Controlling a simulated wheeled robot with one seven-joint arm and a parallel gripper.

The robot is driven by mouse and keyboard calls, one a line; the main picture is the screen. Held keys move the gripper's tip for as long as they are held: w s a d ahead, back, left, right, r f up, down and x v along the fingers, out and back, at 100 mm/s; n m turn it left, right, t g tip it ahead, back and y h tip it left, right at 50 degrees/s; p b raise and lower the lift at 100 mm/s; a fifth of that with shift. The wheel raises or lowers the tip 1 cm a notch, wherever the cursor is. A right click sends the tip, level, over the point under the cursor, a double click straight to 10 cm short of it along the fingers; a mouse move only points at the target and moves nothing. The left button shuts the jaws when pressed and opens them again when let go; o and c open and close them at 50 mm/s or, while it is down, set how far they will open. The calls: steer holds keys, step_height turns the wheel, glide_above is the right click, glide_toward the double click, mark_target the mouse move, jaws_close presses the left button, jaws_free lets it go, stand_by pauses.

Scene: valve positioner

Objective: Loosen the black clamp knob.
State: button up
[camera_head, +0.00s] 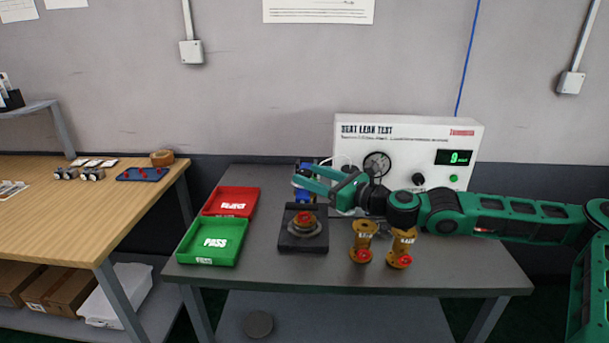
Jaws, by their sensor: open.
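A dark square fixture (289,243) stands in the middle of the grey bench, with a round brass part (305,228) with a red top seated on it. A small blue object (302,196) is just behind the fixture, partly covered by my gripper. My gripper (298,178) reaches in from the right, with its green fingers apart and nothing clear between them, above and behind the fixture. I cannot clearly make out a black clamp knob at the fixture. A black knob (418,179) shows on the front of the white seat leak test box (408,137).
Two brass valves (362,240) with red parts stand right of the fixture, below my arm. A red tray (231,203) and a green pass tray (209,241) lie at left. The bench (440,277) is clear at front right. A wooden table (60,229) stands further left.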

steer(key=shift+x, duration=1.45)
steer(key=c, duration=1.1)
steer(key=shift+o, duration=0.2)
steer(key=shift+w, duration=0.1)
steer(key=shift+d, duration=0.1)
